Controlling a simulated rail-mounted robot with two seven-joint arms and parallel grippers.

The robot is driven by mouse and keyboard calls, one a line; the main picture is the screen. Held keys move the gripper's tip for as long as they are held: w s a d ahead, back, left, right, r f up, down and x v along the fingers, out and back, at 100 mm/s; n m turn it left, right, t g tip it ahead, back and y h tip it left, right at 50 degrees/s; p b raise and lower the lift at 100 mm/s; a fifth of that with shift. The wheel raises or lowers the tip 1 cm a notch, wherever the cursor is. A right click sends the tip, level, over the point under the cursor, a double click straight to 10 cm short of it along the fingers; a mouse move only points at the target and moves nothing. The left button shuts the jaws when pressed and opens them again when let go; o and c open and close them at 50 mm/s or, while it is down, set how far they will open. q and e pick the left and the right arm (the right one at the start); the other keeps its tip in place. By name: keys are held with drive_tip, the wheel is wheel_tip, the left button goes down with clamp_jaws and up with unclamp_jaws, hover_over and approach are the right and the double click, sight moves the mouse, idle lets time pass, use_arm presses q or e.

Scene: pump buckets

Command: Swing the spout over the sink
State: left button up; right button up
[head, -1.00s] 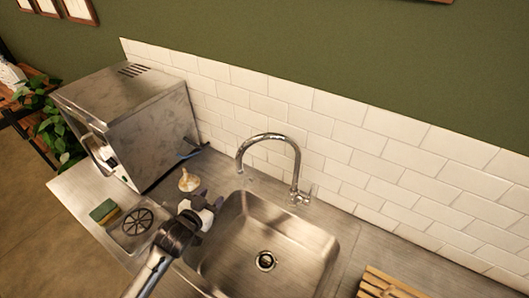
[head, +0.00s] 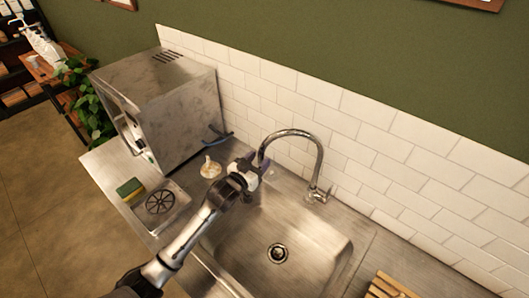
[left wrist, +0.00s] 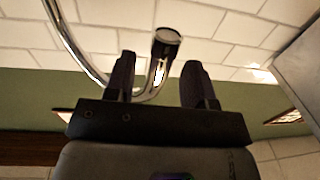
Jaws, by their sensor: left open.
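The chrome faucet spout (head: 300,134) arches up from its base behind the sink (head: 225,245), and its outlet end hangs over the sink's left back part. My left gripper (head: 250,166) is open and empty beside that outlet end. In the left wrist view the spout's round outlet (left wrist: 167,37) shows just beyond and between the two open fingers of my left gripper (left wrist: 160,80), with the curved pipe behind them. I cannot tell whether a finger touches the spout. My right gripper is not in view.
A steel machine (head: 160,100) stands on the counter at the left. A small pale object (head: 210,169) sits near the gripper. A wooden rack (head: 391,287) lies at the right front.

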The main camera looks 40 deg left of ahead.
use_arm(q)
drive_tip(key=shift+w+a, duration=0.15)
drive_tip(key=shift+w, duration=1.75)
clamp_jaws()
